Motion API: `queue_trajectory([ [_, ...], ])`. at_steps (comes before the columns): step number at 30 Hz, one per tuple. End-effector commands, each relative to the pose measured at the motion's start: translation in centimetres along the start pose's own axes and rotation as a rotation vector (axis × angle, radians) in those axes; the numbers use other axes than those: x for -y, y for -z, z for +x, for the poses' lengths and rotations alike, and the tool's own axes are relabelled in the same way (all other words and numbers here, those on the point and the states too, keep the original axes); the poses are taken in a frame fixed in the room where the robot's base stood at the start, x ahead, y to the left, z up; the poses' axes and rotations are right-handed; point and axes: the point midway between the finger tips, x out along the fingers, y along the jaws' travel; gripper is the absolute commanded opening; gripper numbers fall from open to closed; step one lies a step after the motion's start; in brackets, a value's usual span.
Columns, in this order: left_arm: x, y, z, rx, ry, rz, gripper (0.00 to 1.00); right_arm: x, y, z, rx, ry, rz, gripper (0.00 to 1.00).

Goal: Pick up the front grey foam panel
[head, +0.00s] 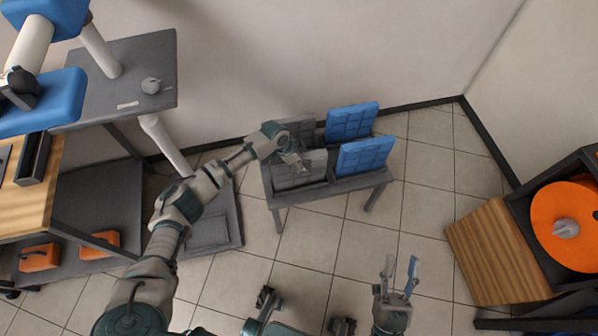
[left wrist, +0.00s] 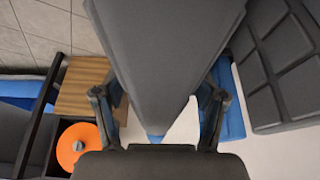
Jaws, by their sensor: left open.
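The front grey foam panel (head: 316,168) stands tilted at the near left of a low dark rack (head: 348,184). My left gripper (head: 297,164) is at its upper edge and hides part of it. In the left wrist view, this panel (left wrist: 165,50) fills the space between the two spread fingers (left wrist: 158,98), with slight gaps at the sides; firm contact cannot be seen. The rear grey panel (head: 300,126) stands behind it and shows at the right of the wrist view (left wrist: 278,65). My right gripper (head: 400,274) is open and empty over the floor.
A front blue panel (head: 364,155) and a rear blue panel (head: 351,122) share the rack. A wall is close behind. A grey table (head: 135,75) stands left. A wooden cabinet with an orange disc (head: 565,226) stands right. Tiled floor (head: 345,245) is clear in front.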

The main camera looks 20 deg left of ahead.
Motion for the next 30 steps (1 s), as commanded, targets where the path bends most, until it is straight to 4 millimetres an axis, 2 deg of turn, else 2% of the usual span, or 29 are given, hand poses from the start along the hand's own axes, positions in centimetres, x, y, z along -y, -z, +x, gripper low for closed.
queue_trajectory([
  [19, -0.04, -0.21, 0.49, 0.0, -0.001, 0.0, 0.71, -0.06, -0.15, 0.08, 0.002, -0.001, -0.001, 0.4],
  [27, -0.03, -0.22, 0.49, 0.001, -0.001, 0.0, 0.03, -0.07, -0.15, 0.07, 0.002, -0.001, -0.001, 0.4],
  [28, -0.03, -0.22, 0.5, 0.001, -0.001, 0.0, 0.0, -0.07, -0.15, 0.07, 0.002, -0.001, -0.001, 0.4],
  [30, -0.03, -0.21, 0.49, 0.0, -0.001, 0.0, 0.0, -0.07, -0.15, 0.07, 0.002, -0.001, -0.001, 0.4],
])
